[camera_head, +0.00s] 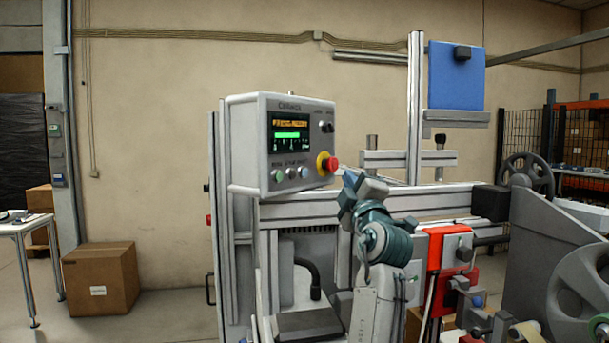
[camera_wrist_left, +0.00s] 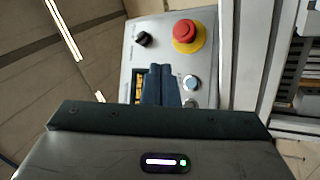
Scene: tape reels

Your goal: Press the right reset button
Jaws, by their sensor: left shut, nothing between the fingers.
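The grey control box (camera_head: 250,145) stands on the machine frame, with a screen (camera_head: 290,135) and a row of small buttons below it. The row holds a green button (camera_head: 278,176), a pale button (camera_head: 291,172) and, at its right end, a bluish button (camera_head: 303,171). My left gripper (camera_head: 349,181) is shut and empty, just right of the box in the head view. In the left wrist view, its closed fingers (camera_wrist_left: 161,84) overlap the panel beside a round pale button (camera_wrist_left: 190,83). Another button (camera_wrist_left: 190,103) is partly hidden below it. Contact cannot be told. My right gripper is not in view.
A red emergency stop (camera_head: 327,163) on a yellow collar sits close to the button row and also shows in the left wrist view (camera_wrist_left: 185,32). A black knob (camera_wrist_left: 144,39) is nearby. Metal rails (camera_head: 420,200) and reels (camera_head: 580,290) lie to the right.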

